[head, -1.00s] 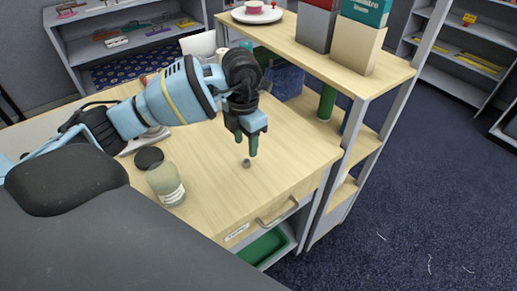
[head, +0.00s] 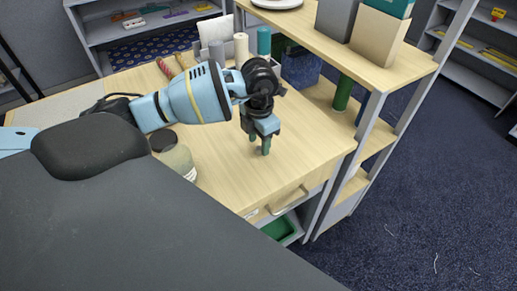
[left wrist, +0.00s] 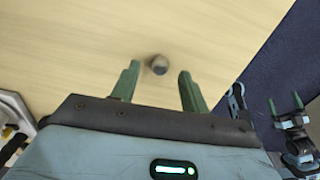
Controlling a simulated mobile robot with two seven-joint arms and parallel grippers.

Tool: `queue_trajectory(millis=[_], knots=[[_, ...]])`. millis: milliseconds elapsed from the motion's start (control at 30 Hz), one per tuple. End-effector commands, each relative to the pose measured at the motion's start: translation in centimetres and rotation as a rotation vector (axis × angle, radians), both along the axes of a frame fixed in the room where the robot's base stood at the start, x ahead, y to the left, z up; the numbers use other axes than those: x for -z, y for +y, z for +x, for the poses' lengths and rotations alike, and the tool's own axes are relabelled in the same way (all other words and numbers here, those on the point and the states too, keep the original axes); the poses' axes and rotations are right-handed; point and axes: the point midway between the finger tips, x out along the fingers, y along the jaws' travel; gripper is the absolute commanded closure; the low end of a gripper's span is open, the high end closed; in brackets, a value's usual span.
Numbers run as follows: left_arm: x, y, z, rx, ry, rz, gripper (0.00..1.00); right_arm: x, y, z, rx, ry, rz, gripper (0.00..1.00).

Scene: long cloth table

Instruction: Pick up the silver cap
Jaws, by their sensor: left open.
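The silver cap (left wrist: 158,65) is a small, dark grey round piece on the wooden table (left wrist: 70,45). In the left wrist view it sits between the tips of my left gripper (left wrist: 158,74), with a gap on each side. In the head view my left gripper (head: 260,146) points down at the table top, its green fingers open and empty. The cap does not show there and seems hidden by the fingers. A blue gripper with green fingers, seemingly my right one (left wrist: 284,103), shows at the right edge of the left wrist view; its opening is unclear.
A glass jar (head: 180,160) with a dark lid (head: 163,140) beside it stands left of my left gripper. Several upright cylinders stand at the back, including a teal one (head: 264,42). A shelf unit (head: 375,85) borders the table's right. The table front is clear.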

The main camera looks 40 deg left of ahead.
Motion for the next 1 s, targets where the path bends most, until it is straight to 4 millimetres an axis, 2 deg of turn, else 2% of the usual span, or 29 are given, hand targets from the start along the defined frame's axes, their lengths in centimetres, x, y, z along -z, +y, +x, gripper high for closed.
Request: queue_trajectory(millis=[167, 433, 767, 1000], knots=[[1.7, 0.0, 0.0, 0.001, -0.001, 0.0, 0.55, -0.1, 0.1, 0.1, 0.004, -0.001, 0.004, 0.1], [1.8, 0.0, 0.0, 0.001, -0.002, 0.0, 0.56, -0.1, 0.2, 0.1, 0.007, -0.002, 0.005, 0.1], [1.8, 0.0, 0.0, 0.001, -0.002, 0.0, 0.99, 0.0, 0.1, 0.1, 0.006, -0.001, 0.004, 0.1], [1.8, 0.0, 0.0, 0.001, -0.002, 0.0, 1.0, 0.0, 0.0, 0.0, 0.002, -0.001, 0.001, 0.1]])
